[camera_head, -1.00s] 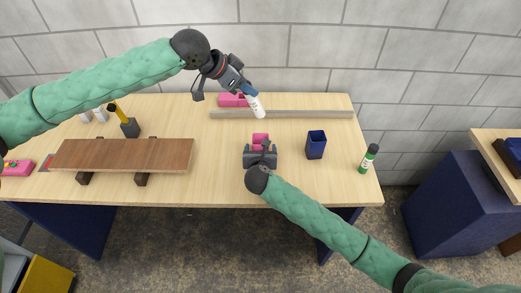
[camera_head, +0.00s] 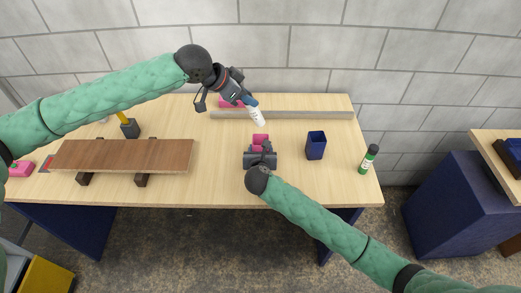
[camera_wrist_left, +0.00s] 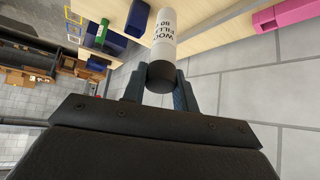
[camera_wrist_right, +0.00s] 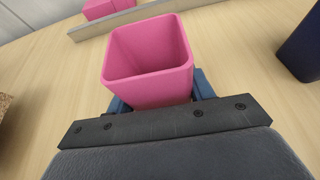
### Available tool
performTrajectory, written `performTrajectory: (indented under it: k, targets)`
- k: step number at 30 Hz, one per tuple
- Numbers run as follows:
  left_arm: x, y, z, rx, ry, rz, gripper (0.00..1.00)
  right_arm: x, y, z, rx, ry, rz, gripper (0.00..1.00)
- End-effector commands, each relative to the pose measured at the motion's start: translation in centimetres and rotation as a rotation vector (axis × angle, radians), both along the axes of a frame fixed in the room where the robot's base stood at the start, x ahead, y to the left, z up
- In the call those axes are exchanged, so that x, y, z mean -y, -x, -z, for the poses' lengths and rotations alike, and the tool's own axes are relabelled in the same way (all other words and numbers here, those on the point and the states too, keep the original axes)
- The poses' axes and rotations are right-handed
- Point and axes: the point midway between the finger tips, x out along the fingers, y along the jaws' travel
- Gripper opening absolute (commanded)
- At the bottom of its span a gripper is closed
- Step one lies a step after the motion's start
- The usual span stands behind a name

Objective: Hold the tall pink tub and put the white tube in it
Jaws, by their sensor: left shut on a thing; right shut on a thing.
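The tall pink tub (camera_head: 260,139) stands on the table in front of my right gripper (camera_head: 260,160). In the right wrist view the tub (camera_wrist_right: 150,65) is upright, open at the top and empty, with the right gripper's blue fingers (camera_wrist_right: 160,100) shut on its sides. My left gripper (camera_head: 247,100) is shut on the white tube (camera_head: 258,117) and holds it tilted in the air, above and behind the tub. In the left wrist view the tube (camera_wrist_left: 164,35) shows dark lettering and a black end between the fingers (camera_wrist_left: 160,90).
A brown board (camera_head: 120,155) lies raised at the left.

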Motion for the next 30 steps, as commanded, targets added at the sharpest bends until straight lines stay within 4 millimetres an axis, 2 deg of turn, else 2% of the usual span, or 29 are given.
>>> performTrajectory:
  k: [30]
  targets:
    - [0.0,0.0,5.8,-0.001,0.001,0.000,0.00,0.0,0.0,0.0,0.000,0.000,0.000,0.30]
